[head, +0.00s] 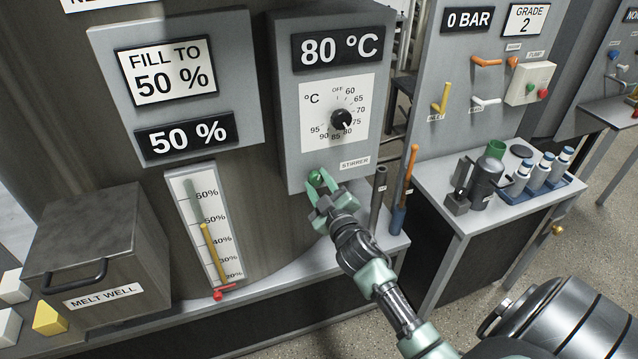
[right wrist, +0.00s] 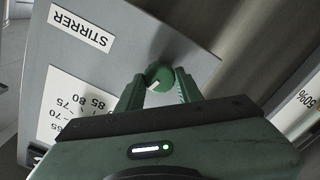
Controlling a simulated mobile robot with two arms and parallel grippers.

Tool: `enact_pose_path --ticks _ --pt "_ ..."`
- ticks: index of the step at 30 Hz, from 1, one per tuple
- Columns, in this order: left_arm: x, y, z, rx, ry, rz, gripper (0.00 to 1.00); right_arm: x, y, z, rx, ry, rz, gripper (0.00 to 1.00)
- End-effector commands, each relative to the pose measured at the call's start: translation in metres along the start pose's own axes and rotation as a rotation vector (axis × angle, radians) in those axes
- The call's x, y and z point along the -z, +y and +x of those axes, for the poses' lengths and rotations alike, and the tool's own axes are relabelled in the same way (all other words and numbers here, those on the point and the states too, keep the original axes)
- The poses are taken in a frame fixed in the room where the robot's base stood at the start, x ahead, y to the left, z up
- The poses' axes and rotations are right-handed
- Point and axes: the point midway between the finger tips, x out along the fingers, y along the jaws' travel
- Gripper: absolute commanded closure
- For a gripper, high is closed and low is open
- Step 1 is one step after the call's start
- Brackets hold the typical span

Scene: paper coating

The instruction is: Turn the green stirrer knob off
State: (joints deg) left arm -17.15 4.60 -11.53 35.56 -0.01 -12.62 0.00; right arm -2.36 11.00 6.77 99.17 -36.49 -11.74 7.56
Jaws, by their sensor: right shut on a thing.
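The green stirrer knob (head: 315,177) is on the lower front of the grey control box (head: 288,110), left of the STIRRER label (head: 355,163). My right gripper (head: 322,188) reaches up to it from below right. In the right wrist view the green knob (right wrist: 160,76) sits between the two green fingers of the right gripper (right wrist: 159,84), which are shut on it. A short white mark shows on the knob's face. My left gripper is not in view.
Above the knob are a black temperature dial (head: 341,119) and an 80 °C display (head: 337,48). A level gauge (head: 205,225) stands to the left. An orange-handled tool (head: 411,165) and a dark grey cylinder (head: 378,190) stand close right of my gripper.

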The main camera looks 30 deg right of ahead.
Motion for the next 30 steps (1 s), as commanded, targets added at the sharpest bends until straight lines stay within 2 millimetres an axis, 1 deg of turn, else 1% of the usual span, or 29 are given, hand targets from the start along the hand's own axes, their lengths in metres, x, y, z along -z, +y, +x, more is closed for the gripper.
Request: enact_pose_path --ticks 6,12,18,30 --pt "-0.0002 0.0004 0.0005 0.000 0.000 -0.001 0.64 0.0009 -0.0008 0.0000 0.001 0.002 -0.153 1.00" --pt "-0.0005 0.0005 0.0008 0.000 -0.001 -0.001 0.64 0.0008 -0.0010 -0.0001 0.001 0.002 -0.248 1.00" --pt "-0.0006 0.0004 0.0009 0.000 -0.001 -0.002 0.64 0.0006 -0.0010 0.0000 0.000 0.002 -0.294 1.00" --pt "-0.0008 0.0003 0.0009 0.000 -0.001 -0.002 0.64 0.0004 -0.0010 0.0000 0.000 0.001 -0.308 1.00"
